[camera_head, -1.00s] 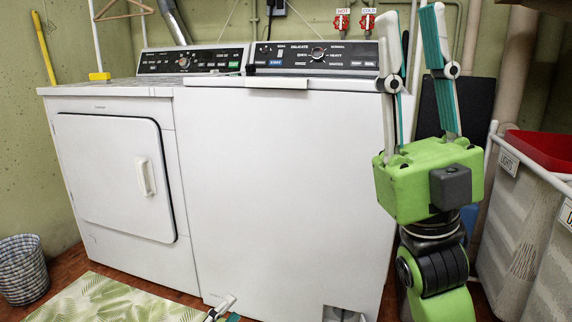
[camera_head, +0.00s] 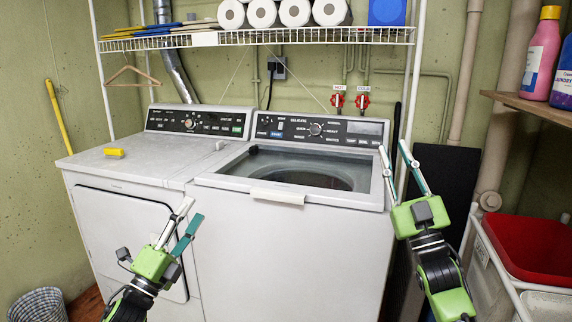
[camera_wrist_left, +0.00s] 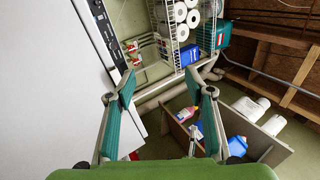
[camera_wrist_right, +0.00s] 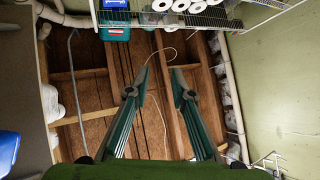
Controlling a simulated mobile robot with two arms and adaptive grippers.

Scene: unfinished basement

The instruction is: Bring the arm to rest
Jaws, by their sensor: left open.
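My left gripper (camera_head: 190,212) is in front of the washer and dryer, pointing up with its teal-padded fingers apart. In the left wrist view its fingers (camera_wrist_left: 162,88) stand wide apart with nothing between them. My right gripper (camera_head: 392,148) is raised before the washer's right edge, fingers up and apart. In the right wrist view its fingers (camera_wrist_right: 160,80) are apart and empty. Both arms come up from the bottom of the head view, and their lower links are out of frame.
The white washer (camera_head: 295,250), with a dark window in its top, stands beside the dryer (camera_head: 115,230). A wire shelf (camera_head: 290,37) holding paper rolls hangs above. A red basket (camera_head: 530,245) is at right. A small yellow object (camera_head: 114,152) lies on the dryer.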

